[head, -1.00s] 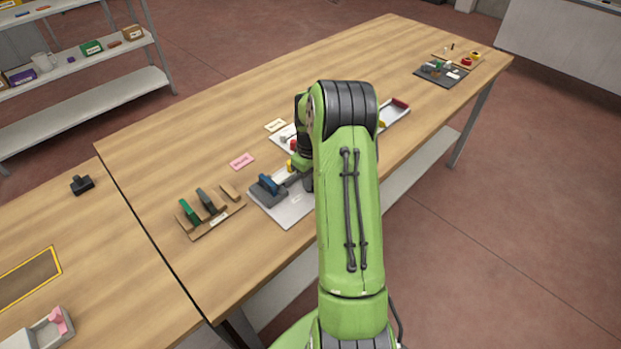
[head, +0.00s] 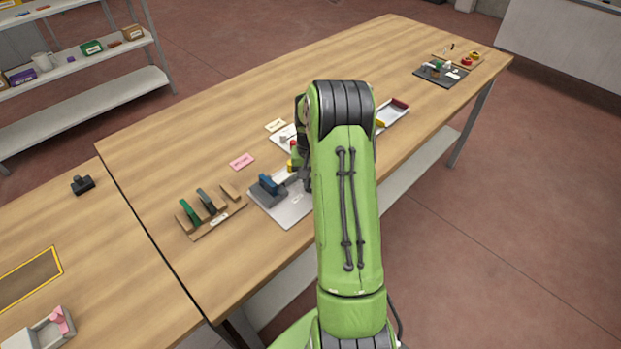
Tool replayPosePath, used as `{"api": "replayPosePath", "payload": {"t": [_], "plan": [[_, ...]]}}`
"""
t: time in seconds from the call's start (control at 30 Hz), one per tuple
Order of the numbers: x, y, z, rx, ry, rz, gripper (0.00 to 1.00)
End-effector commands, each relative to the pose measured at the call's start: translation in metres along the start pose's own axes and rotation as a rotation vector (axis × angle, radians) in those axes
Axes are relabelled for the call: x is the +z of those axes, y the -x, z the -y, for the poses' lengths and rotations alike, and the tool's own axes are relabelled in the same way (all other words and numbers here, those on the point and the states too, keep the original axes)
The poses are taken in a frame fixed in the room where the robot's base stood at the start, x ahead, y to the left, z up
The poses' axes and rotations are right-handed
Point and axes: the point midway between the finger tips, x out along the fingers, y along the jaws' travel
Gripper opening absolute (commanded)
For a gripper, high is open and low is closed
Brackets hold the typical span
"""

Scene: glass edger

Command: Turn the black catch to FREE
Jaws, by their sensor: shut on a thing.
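My gripper (head: 304,172) shows only as a dark sliver at the left side of my green arm, over the near part of the bench. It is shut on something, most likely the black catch. The fingertips and the catch are hidden behind my arm, so the catch's setting cannot be read. Just left of the gripper, a grey block with a blue piece (head: 268,184) sits on a pale plate (head: 287,211). A small yellow part (head: 291,166) and a red part (head: 293,143) show close to the gripper.
A wooden rack (head: 212,222) with green and dark pieces stands left of the plate. A pink card (head: 242,161) and a cream card (head: 275,125) lie behind. A light tray (head: 393,112) is right of my arm. The bench's far middle is clear.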

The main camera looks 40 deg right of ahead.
Motion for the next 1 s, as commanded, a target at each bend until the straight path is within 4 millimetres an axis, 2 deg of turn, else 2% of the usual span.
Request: {"api": "replayPosePath", "payload": {"t": [0.6, 1.0], "plan": [[-0.0005, 0.0007, 0.0002, -0.001, -0.56, -0.002, 0.0], [-0.0006, 0.0007, 0.0002, -0.001, -0.771, -0.002, 0.0]]}}
